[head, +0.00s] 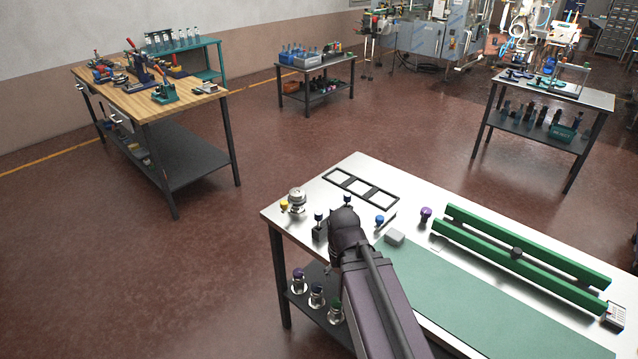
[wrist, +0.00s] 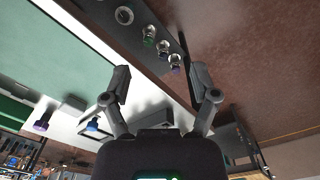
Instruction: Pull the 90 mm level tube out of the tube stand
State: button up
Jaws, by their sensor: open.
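My gripper (wrist: 158,78) is open and empty in the wrist view, its two fingers wide apart above the edge of the steel-topped bench (wrist: 110,48). In the head view my own arm hides it. I cannot make out the 90 mm level tube or tell which fixture is the tube stand. A black block with a dark-capped piece on it (head: 318,233) stands near the bench's left edge, just left of my arm. A blue knob (head: 379,220) is right of my arm and shows in the wrist view (wrist: 93,125). A purple knob (head: 425,214) stands farther right.
Green rails (head: 515,255), a green mat (head: 460,305), a grey block (head: 395,237) and a black three-window frame (head: 361,190) lie on the bench. A metal cylinder (head: 297,199) stands at its left corner. Capped pieces (head: 317,296) stand on the shelf below. Open floor surrounds the bench.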

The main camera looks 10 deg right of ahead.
notch_tip(320, 180, up, 9)
jog(key=p, duration=0.9)
send_over(319, 213)
jog(key=shift+w+n, duration=0.1)
jog(key=shift+n, duration=0.2)
notch_tip(319, 213, down, 14)
jog(key=b, duration=1.3)
jog(key=shift+r+b, duration=0.15)
jog(key=shift+b, duration=0.15)
grip_shut()
